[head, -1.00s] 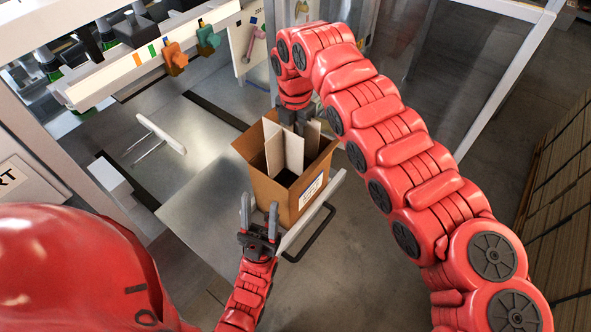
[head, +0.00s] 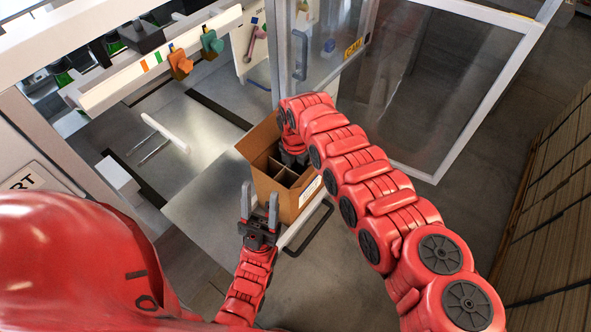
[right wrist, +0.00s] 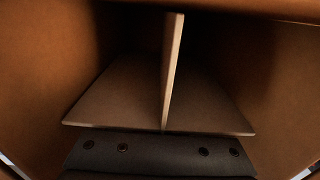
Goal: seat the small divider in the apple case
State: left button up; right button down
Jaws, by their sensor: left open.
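The open cardboard apple case (head: 287,206) stands on a low stand in the middle of the head view. The divider (head: 279,171) of crossed board panels is down inside it, with dark cells showing between the panels. In the right wrist view the divider (right wrist: 172,75) shows close up between the brown case walls. My right gripper (head: 293,158) reaches down into the case's far side; its fingertips are hidden, and only a dark gripper part (right wrist: 160,153) shows beside the panels. I cannot tell whether it grips the divider. My left gripper (head: 260,191) is open and empty beside the case's near left side.
A black bar handle (head: 312,236) sticks out at the near right of the case. A rail with orange (head: 180,63) and teal (head: 212,43) knobs runs at the upper left. A glass door (head: 440,85) stands open behind my right arm. The metal plate left of the case is mostly clear.

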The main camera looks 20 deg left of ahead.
jog(key=shift+f+b, duration=0.6)
jog(key=shift+b, duration=0.25)
jog(key=c, duration=1.1)
grip_release()
notch_tip(320, 180, up, 2)
jog(key=p, duration=0.2)
jog(key=shift+r+p, duration=0.1)
jog(key=shift+p, duration=0.25)
jog(key=shift+w+r+b, duration=0.15)
jog(key=shift+r+b, duration=0.25)
jog(key=shift+b, duration=0.4)
notch_tip(320, 180, up, 9)
jog(key=b, duration=0.4)
jog(key=shift+r, duration=0.65)
